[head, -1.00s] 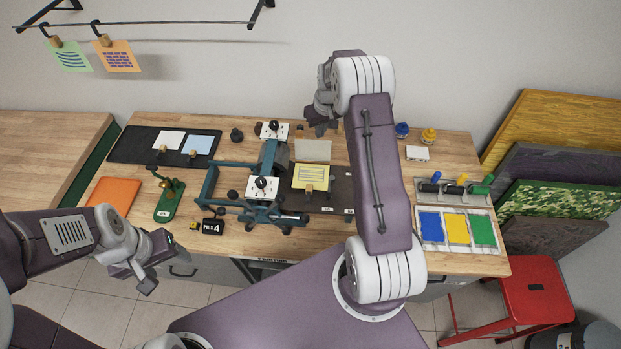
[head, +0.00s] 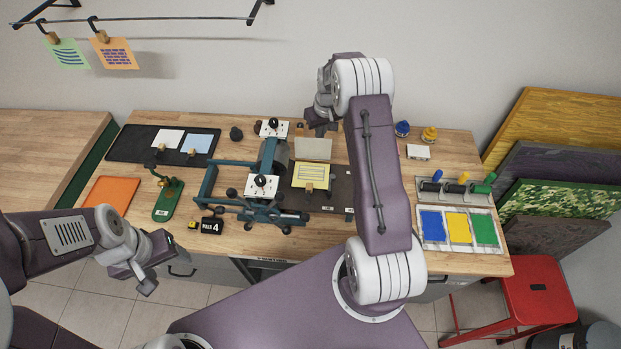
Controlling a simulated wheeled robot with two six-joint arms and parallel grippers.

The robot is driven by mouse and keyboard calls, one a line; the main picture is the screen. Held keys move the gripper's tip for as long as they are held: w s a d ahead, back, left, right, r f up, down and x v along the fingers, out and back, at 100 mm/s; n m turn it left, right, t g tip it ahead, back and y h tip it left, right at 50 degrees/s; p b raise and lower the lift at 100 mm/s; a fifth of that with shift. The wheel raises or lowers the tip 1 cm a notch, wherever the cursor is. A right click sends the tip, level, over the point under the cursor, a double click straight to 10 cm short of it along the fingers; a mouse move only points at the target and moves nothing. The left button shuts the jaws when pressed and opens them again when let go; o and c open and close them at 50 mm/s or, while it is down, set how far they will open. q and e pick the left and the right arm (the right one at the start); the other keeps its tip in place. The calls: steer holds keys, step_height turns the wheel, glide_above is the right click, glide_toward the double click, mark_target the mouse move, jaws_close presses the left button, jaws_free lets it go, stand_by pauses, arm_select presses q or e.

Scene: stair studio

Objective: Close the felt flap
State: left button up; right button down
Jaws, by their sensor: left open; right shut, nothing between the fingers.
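A pale grey-beige flap (head: 313,149) stands raised at the far edge of the dark board, behind a yellow printed sheet (head: 311,174). I take it for the felt flap; its material is too small to tell. The sheet lies on the dark board (head: 337,196) with a small wooden block on its near edge. My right gripper (head: 321,130) is shut and empty, just behind and above the flap's top edge. I cannot tell whether it touches the flap. My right arm hides the board's right side. My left gripper (head: 149,274) is open and empty, in front of the bench.
A teal press frame (head: 210,181) with a roller stands left of the dark board. A green stamp stand (head: 168,195), an orange pad (head: 110,194) and a black tray (head: 128,145) lie further left. An ink tray (head: 458,230) is at right, near a red stool (head: 535,292).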

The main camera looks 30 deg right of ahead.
steer(key=shift+f+b, duration=0.3)
steer(key=shift+f, duration=0.3)
